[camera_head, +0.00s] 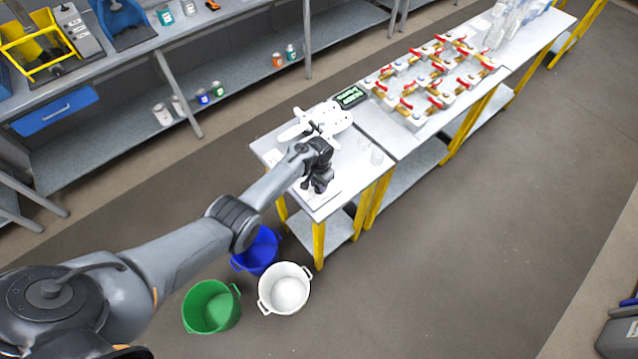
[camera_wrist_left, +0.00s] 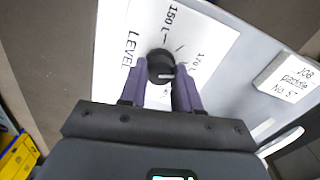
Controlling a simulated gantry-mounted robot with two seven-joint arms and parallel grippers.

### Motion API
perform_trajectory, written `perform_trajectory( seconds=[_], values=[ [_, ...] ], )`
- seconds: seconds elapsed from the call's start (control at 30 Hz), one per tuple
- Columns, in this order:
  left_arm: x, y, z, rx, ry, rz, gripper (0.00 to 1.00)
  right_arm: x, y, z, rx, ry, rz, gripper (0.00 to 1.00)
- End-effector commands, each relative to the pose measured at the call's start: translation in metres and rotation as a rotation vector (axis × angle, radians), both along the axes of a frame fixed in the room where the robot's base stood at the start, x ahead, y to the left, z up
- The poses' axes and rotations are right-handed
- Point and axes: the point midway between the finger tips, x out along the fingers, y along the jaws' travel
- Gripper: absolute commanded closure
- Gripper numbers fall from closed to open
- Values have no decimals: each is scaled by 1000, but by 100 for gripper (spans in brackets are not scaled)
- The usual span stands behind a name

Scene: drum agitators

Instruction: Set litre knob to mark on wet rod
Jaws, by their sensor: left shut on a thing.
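My left gripper (camera_head: 318,183) is over the near end of the white table in the head view. In the left wrist view its purple fingers (camera_wrist_left: 161,70) are shut on a round black knob (camera_wrist_left: 160,60), one finger on each side. The knob sits on a white dial sheet (camera_wrist_left: 205,45) marked "LEVEL", "150 L" and "170 L". A short white line shows on the knob, partly between the fingers; its exact heading is hard to tell. I cannot make out a wet rod in either view. My right gripper is not in view.
A white device (camera_head: 328,116) and a dark display with green text (camera_head: 350,96) stand behind my gripper. Red-handled valves (camera_head: 430,75) fill the table beyond. Blue, white (camera_head: 286,289) and green buckets stand below.

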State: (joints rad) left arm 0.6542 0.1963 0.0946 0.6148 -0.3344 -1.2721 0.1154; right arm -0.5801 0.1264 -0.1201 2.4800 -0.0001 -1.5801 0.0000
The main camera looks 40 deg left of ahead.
Motion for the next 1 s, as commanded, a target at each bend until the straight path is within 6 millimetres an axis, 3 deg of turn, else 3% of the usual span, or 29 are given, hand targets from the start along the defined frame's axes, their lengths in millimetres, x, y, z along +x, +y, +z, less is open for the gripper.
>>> perform_trajectory(
  seconds=[0.07, 0.1, 0.27, 0.67, 1.0],
  values=[
    [0, 0, 0, 0, 0, 1, 98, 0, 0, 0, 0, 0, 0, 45],
    [0, 0, 0, 0, 0, 1, 66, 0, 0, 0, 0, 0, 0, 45],
    [0, 0, 0, 0, 0, 1, 42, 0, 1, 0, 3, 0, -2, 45],
    [0, 0, 6, 0, 0, 1, 42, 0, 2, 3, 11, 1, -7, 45],
    [0, 0, 57, 0, -3, 2, 42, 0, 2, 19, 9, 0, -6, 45]
  ],
)
